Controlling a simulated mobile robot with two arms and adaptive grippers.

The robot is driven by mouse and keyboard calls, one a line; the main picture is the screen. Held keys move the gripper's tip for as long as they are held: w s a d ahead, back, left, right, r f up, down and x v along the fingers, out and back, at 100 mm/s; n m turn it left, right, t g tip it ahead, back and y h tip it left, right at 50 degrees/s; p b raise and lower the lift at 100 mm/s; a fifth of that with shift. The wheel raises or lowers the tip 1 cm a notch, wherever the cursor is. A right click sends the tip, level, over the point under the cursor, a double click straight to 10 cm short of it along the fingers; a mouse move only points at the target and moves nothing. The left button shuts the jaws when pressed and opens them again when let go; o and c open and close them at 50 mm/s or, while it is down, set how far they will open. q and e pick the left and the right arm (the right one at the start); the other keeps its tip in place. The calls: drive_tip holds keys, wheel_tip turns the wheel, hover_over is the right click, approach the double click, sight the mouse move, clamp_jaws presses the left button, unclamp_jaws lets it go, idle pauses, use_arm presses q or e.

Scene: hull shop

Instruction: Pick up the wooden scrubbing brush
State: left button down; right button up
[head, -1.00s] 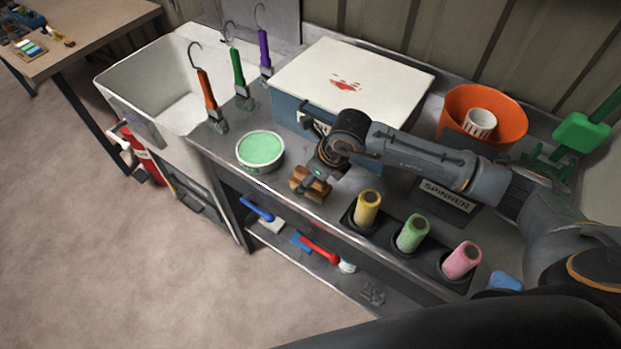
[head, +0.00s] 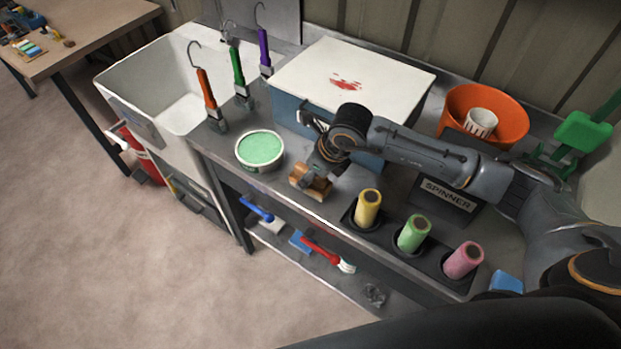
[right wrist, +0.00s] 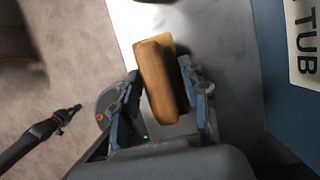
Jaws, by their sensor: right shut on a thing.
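The wooden scrubbing brush (head: 312,182) is a light brown block at the front edge of the metal bench, beside the green-filled tub. My right gripper (head: 318,176) reaches down over it from the right. In the right wrist view the brush (right wrist: 160,82) stands between the two fingers of my right gripper (right wrist: 164,98), which is shut on it. The gripper hides part of the brush in the head view. I cannot tell whether the brush touches the bench.
The round tub of green stuff (head: 260,150) stands just left of the brush. Yellow (head: 369,206), green (head: 413,232) and pink (head: 463,259) rollers stand to the right along the front edge. A blue box with a white lid (head: 350,80) is behind.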

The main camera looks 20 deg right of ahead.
drive_tip(key=s+a+r+b, duration=0.3)
drive_tip(key=s+r+b, duration=0.2)
drive_tip(key=s+r, duration=0.7)
drive_tip(key=shift+s+a+b, duration=0.25)
drive_tip(key=shift+s+b, duration=0.1)
drive_tip(key=shift+s, duration=0.45)
drive_tip(key=o, duration=0.5)
drive_tip(key=shift+f, duration=0.1)
drive_tip(key=c, duration=0.4)
